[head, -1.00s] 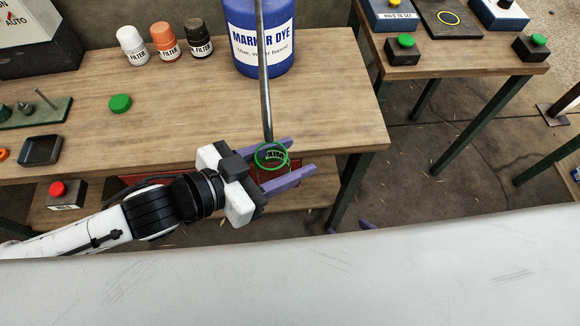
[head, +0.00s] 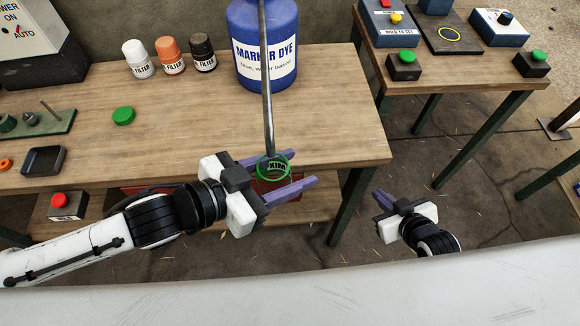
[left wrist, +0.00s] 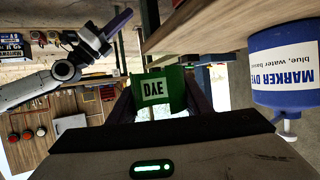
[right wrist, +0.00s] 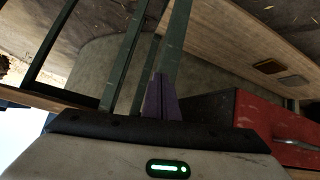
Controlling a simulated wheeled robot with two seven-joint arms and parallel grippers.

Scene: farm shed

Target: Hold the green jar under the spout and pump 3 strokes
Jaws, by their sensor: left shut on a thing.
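The green jar (head: 287,171) is between the purple fingers of my left gripper (head: 285,174), which is shut on it in front of the table's front edge. The left wrist view shows the jar (left wrist: 176,84) with a white DYE label. A blue MARKER DYE container (head: 248,72) stands on the table. A long thin metal tube (head: 266,115) runs in front of it, its lower end over or just beside the jar's mouth; the exact gap is unclear. The container's top is out of the head view. My right gripper (head: 383,200) is shut and empty, right of the table.
The wooden table (head: 190,115) holds several filter bottles (head: 172,55), a green lid (head: 123,116) and a black tray (head: 43,160). A red-button box (head: 66,204) is low at left. A second table (head: 470,85) with button boxes is at right. Floor between the tables is clear.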

